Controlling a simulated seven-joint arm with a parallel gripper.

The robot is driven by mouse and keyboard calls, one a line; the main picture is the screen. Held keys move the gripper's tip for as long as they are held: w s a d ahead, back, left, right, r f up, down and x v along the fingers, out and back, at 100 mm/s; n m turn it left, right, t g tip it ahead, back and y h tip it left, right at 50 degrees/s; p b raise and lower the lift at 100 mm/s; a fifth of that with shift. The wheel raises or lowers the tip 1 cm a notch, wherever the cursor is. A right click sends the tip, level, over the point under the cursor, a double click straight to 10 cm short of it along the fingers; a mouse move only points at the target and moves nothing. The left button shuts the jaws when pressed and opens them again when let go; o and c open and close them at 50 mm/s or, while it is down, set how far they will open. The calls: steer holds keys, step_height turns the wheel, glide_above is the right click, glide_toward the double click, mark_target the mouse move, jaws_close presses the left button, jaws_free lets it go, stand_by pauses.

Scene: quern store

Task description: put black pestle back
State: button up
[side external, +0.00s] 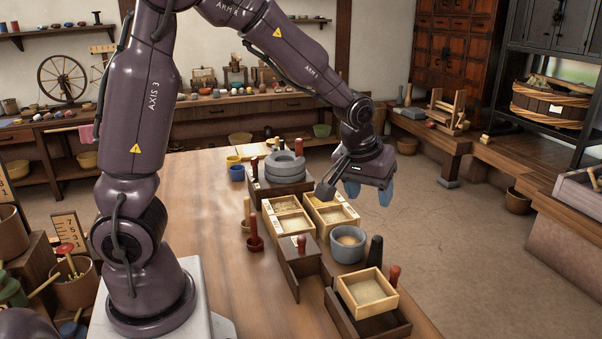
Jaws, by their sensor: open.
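A black pestle (375,251) stands upright just right of a grey stone mortar (348,257) that holds pale grain. Its lower end is partly hidden, so I cannot tell what it rests in. My gripper (370,193) is open, with blue fingers pointing down and apart. It hangs above and behind the mortar and pestle in the picture, and no object shows between its fingers. A dark wooden stand (299,262) with a red-topped pestle (302,243) is left of the mortar.
Grain boxes (290,222) lie left of my gripper, with a grey quern (285,166) behind. A light grain box (368,292) sits tilted over a dark tray (395,332) at front; a red pestle (394,274) stands beside it.

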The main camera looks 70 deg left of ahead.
steer(key=s+d+r+m, duration=0.2)
steer(key=s+r, duration=0.1)
steer(key=s, duration=0.3)
steer(key=s+d+r+m+t+h, duration=0.1)
steer(key=s+d+r+m, duration=0.1)
steer(key=s, duration=0.4)
steer(key=s+d+r+m, duration=0.2)
steer(key=s+r+m, duration=0.1)
steer(key=s+r, duration=0.2)
steer(key=shift+s+d+r+t, duration=0.3)
steer(key=shift+s+t, duration=0.1)
steer(key=shift+s, duration=0.5)
